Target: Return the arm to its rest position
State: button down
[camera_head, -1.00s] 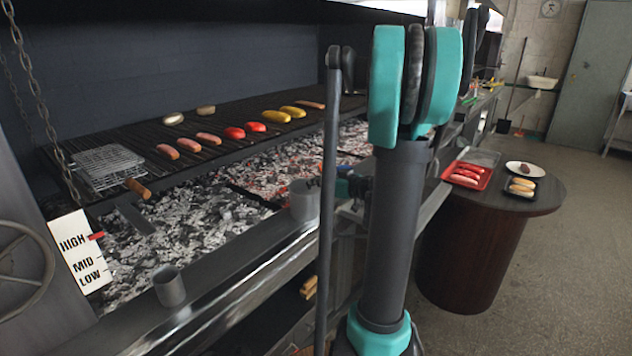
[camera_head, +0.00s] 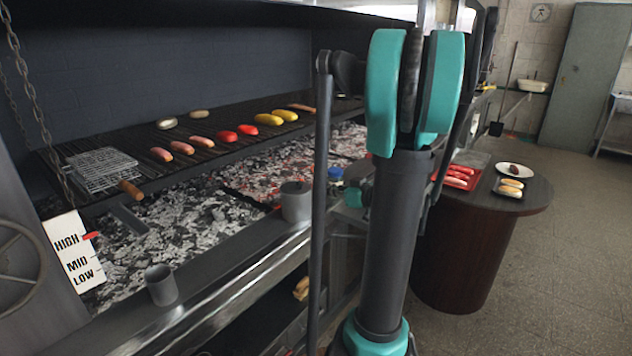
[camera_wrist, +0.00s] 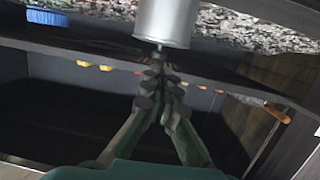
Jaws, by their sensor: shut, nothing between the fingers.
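My gripper (camera_wrist: 160,82) shows in the wrist view with its dark fingers together and nothing between them. The fingertips point toward a grey metal cup (camera_wrist: 166,20) at the top of that picture; whether they touch it cannot be told. In the head view my teal and grey arm stands upright in the middle, and it mostly hides the gripper.
The grill grate (camera_head: 215,148) holds sausages, red and yellow vegetables and a wire basket (camera_head: 101,170). Cups stand on the front ledge, including a small one (camera_head: 161,285). A round table (camera_head: 524,200) holds trays at right; floor beyond is open.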

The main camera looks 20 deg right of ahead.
jog(key=s+a+f+m+g+h, duration=0.3)
jog(key=s+a+f+g, duration=0.3)
jog(key=s+a+f, duration=0.55)
jog(key=s+d+f+m+g+h, duration=0.1)
jog(key=s+f+h, duration=0.1)
jog(key=s, duration=0.3)
jog(key=s+d+f+m+g+h, duration=0.1)
jog(key=s+d+f+m+h, duration=0.1)
jog(key=s, duration=0.4)
jog(key=shift+s+f+m+g+h, duration=0.2)
jog(key=shift+f+m+g+h, duration=0.15)
jog(key=shift+f+h, duration=0.45)
